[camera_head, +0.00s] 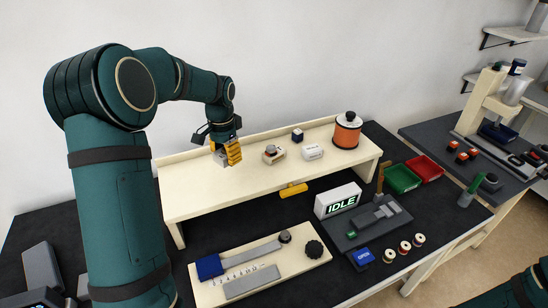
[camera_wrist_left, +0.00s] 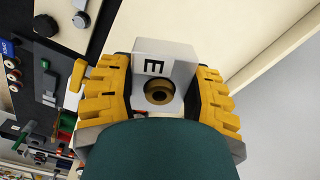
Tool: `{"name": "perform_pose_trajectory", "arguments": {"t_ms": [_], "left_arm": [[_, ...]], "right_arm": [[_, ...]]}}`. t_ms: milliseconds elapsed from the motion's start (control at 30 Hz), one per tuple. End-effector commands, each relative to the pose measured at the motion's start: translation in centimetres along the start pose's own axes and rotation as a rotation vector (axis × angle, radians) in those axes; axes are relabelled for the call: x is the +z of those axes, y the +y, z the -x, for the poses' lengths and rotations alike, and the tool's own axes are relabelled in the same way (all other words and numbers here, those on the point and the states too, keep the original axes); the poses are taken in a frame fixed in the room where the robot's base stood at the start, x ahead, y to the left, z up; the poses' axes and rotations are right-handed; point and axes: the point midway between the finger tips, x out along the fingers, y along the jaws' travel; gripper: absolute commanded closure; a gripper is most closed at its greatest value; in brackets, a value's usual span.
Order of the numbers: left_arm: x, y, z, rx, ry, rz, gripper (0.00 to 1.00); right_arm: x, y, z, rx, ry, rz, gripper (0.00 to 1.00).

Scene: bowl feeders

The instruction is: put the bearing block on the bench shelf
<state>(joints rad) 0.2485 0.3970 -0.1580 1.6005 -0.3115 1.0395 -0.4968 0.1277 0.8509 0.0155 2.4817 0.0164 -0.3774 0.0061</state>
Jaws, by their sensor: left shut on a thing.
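The bearing block (camera_wrist_left: 172,70) is pale grey with a letter E and a bronze-lined round bore. In the wrist view it sits between the yellow fingers of my left gripper (camera_wrist_left: 160,92), which is shut on it. In the head view the left gripper (camera_head: 227,155) points down at the left end of the cream bench shelf (camera_head: 205,196). A small grey part of the block (camera_head: 220,159) shows beside the fingers. The block is at or just above the shelf top; I cannot tell if it touches. My right gripper is not in view.
On the shelf, right of the gripper, stand a red-topped cream part (camera_head: 273,154), a white block (camera_head: 312,152), a dark blue cube (camera_head: 297,135) and an orange pot (camera_head: 347,131). The shelf front left is clear. An IDLE sign (camera_head: 338,201) stands below on the dark bench.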

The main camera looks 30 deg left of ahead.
Motion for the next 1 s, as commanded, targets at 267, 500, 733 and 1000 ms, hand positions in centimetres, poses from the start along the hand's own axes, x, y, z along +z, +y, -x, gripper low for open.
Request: {"name": "perform_pose_trajectory", "arguments": {"t_ms": [267,500,733,1000], "left_arm": [[0.5,-1.6,-1.3,0.003,0.006,-0.031,0.91],[0.4,-1.6,-4.1,0.001,0.008,-0.031,0.91],[0.4,-1.5,-7.4,0.002,0.005,-0.030,0.91],[0.3,-1.6,-9.1,-0.001,0.010,-0.030,0.91]], "right_arm": [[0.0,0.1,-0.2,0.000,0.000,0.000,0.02],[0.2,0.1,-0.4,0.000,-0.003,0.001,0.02],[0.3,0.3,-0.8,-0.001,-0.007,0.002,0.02],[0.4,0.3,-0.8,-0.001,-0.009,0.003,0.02]]}}
